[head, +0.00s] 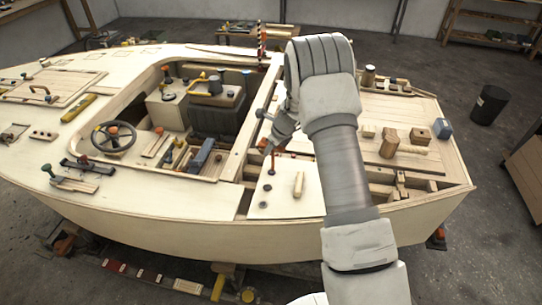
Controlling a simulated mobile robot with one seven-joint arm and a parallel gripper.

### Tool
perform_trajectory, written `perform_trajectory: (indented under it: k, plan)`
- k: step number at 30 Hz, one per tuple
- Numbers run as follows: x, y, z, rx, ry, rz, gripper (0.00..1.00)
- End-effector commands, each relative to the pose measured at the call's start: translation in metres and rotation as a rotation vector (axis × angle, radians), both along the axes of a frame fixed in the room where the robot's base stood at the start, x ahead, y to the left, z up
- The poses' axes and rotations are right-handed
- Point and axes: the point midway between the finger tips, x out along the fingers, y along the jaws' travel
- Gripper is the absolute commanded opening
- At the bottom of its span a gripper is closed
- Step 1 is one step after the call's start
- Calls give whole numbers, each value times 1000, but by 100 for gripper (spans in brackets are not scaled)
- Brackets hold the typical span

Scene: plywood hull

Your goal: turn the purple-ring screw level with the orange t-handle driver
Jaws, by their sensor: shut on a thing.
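My gripper (271,140) hangs over the pale plywood panel (285,198) on the near side of the hull, partly behind my own arm. It is shut on the orange t-handle driver (267,147), whose orange part shows just below the fingers. The driver's dark shaft points down to the panel's far part; whether its tip touches a screw is too small to tell. Two dark screw heads (267,187) show nearer on the panel, in a row toward the near edge. No purple ring can be made out; the spot under the driver is too small to read.
A small wooden handle-like piece (298,184) stands on the panel right of the screws. Open framed bays lie right of the panel. A cockpit with a steering wheel (114,137) is at left.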

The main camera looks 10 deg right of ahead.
Motion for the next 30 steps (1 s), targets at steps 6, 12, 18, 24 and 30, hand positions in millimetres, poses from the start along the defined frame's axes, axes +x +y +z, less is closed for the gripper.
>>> perform_trajectory:
  k: [6,12,18,24,30]
  plan:
    - [-1,0,-3,1,-3,356,0]
    - [-4,4,-1,0,-1,689,0]
    - [-7,7,-1,-1,-2,1010,0]
    - [-10,9,-1,0,-1,1293,0]
    - [-12,10,0,0,-1,1419,0]
